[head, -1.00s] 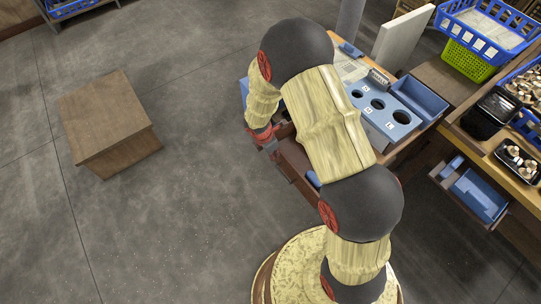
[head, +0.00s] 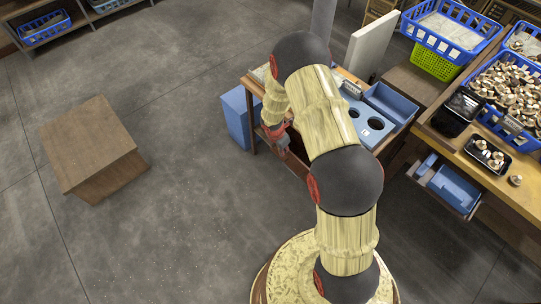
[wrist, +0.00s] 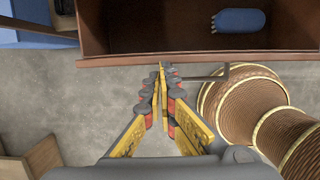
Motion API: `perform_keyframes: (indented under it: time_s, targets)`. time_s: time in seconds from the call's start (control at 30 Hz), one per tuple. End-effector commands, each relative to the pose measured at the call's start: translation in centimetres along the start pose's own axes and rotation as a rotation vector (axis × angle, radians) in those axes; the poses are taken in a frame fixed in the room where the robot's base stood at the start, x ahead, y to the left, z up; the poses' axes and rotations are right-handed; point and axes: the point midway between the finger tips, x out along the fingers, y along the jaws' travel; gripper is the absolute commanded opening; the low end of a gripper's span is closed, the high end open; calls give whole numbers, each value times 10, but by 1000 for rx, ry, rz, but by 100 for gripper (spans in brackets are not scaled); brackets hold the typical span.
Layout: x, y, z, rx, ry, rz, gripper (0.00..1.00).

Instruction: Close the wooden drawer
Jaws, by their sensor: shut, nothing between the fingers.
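The wooden drawer (wrist: 135,50) stands open across the top of the wrist view, with a reddish-brown front edge and a dark inside. A blue rounded object (wrist: 238,20) lies in it. A thin metal handle (wrist: 205,79) juts from its front. My gripper (wrist: 161,68) is shut and empty, its fingertips just outside the front edge, left of the handle's bend; I cannot tell if they touch. In the head view a part of the drawer (head: 297,165) shows below the work table, beside my gripper (head: 280,138); my arm hides the rest.
A second open drawer (head: 465,210) with blue bins sits under the right-hand table. A blue fixture with round holes (head: 378,122) is on the work table. A blue box (head: 236,118) stands left of it. A wooden box (head: 92,150) is on the otherwise clear floor at left.

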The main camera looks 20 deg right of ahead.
Motion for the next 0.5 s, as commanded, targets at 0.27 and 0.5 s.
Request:
perform_keyframes:
  time_s: [0.27, 0.5]
  targets:
    - [10, 0, 52, 3, 1, 0, 0]
    - [17, 0, 72, 1, 1, 1, 0]
